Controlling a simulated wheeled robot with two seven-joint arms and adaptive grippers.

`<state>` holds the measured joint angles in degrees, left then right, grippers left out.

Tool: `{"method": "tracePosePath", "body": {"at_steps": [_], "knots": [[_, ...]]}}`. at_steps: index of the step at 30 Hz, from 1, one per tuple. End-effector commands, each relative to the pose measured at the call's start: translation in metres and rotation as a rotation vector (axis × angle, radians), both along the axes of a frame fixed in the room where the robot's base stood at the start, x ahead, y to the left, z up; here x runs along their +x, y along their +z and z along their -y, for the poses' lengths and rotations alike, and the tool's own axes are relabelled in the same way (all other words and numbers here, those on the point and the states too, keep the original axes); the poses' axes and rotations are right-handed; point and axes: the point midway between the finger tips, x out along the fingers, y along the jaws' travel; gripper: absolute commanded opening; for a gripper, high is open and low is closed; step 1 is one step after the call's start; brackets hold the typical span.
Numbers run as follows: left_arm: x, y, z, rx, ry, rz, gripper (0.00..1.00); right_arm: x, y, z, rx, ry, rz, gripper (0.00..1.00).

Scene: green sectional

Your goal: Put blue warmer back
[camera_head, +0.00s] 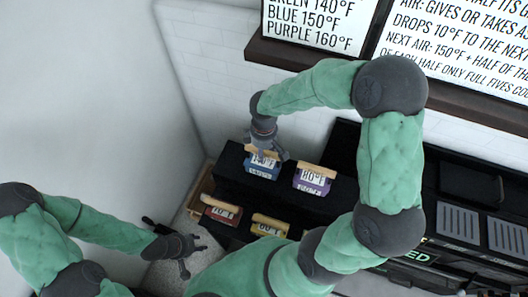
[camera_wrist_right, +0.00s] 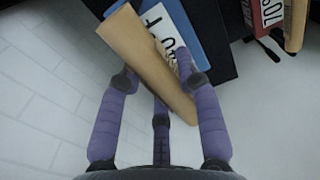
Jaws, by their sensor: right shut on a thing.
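Whether the warmer's base touches the step is hidden. My left gripper (camera_head: 190,254) is at the lower left, empty, with its fingers spread apart, away from the warmers.
A purple warmer (camera_head: 312,183) stands right of the blue one. A red warmer (camera_head: 222,214) and a yellow warmer (camera_head: 270,226) stand on the lower step. A sign (camera_head: 312,25) is on the wall above. Black equipment (camera_head: 470,225) fills the right.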

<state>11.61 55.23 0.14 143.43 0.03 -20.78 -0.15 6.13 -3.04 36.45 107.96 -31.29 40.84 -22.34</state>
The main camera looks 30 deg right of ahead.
Motion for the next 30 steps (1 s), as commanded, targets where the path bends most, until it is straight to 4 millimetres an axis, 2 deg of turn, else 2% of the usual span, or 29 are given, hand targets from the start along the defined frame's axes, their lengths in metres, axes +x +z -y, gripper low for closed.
{"method": "tracePosePath", "body": {"at_steps": [13, 14, 15, 16, 26, 30], "knots": [[0.0, -0.003, 0.0, 0.0, 0.0, 0.0, 0.4, 0.002, -0.005, 0.001, -0.001, -0.002, 0.005, 0.0], [0.0, -0.003, 0.0, 0.0, 0.0, 0.0, 0.4, 0.0, -0.006, 0.0, 0.0, -0.001, 0.001, 0.4], [0.0, -0.002, 0.0, 0.0, 0.0, 0.0, 0.4, 0.0, -0.005, 0.0, 0.0, -0.001, 0.001, 0.51], [0.0, -0.002, 0.0, 0.0, 0.0, 0.0, 0.4, 0.0, -0.005, 0.0, 0.0, -0.001, 0.001, 0.58], [0.0, -0.002, 0.0, 0.0, 0.0, 0.0, 0.4, 0.0, -0.004, 0.0, 0.0, -0.001, 0.001, 0.58], [0.0, 0.002, 0.0, 0.0, 0.0, 0.0, 0.4, 0.001, 0.005, 0.0, 0.0, -0.001, 0.004, 0.58]]}}
